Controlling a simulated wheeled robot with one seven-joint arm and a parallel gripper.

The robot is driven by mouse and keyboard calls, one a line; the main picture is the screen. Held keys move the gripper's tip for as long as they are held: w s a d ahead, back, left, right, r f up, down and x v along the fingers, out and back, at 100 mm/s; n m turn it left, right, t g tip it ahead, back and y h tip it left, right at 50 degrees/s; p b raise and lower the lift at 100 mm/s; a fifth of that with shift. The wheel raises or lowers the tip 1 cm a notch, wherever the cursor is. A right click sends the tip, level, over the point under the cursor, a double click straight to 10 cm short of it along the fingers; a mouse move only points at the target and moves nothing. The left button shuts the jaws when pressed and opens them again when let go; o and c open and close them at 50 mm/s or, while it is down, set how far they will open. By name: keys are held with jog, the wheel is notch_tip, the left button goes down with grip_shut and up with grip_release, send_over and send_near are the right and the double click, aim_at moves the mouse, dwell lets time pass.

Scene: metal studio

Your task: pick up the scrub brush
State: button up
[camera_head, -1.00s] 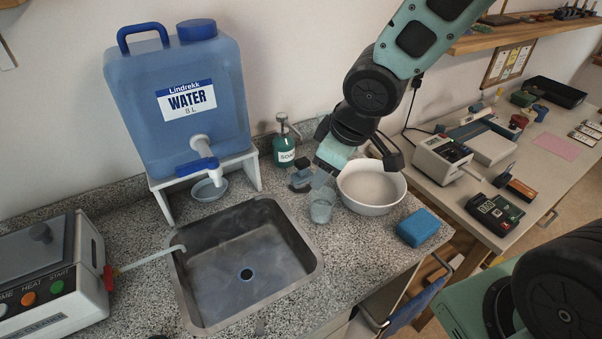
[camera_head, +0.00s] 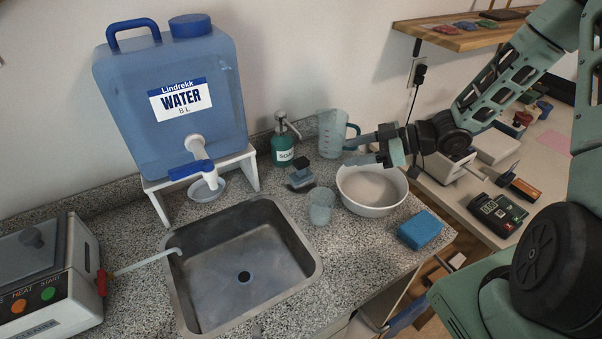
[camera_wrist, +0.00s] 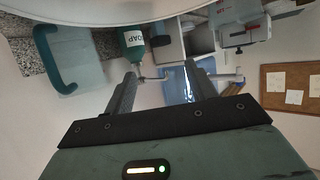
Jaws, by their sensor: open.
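The scrub brush appears to be the small dark and grey-blue item (camera_head: 300,174) on the counter, in front of the soap bottle and behind the sink's right corner; its details are too small to be sure. My gripper (camera_head: 358,148) is open and empty, pointing left above the back of the white bowl. It is to the right of the brush and apart from it. In the wrist view my gripper's two fingers (camera_wrist: 160,76) stand apart with nothing held.
A soap pump bottle (camera_head: 283,150), a measuring jug (camera_head: 330,136), a clear cup (camera_head: 321,206) and a white bowl (camera_head: 371,207) stand close around the brush. A blue sponge (camera_head: 420,229) lies at the front right. The sink (camera_head: 293,300) is to the left.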

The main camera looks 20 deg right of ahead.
aim_at(306, 160)
jog(key=p+x, duration=0.1)
jog(key=x, duration=0.7)
jog(key=shift+w+a+f+p, duration=0.15)
jog(key=shift+w+a+p, duration=0.05)
jog(key=shift+a+p, duration=0.15)
jog(key=shift+p+x, duration=1.25)
jog(key=shift+x, duration=1.5)
jog(key=shift+s, duration=0.1)
jog(key=c, duration=1)
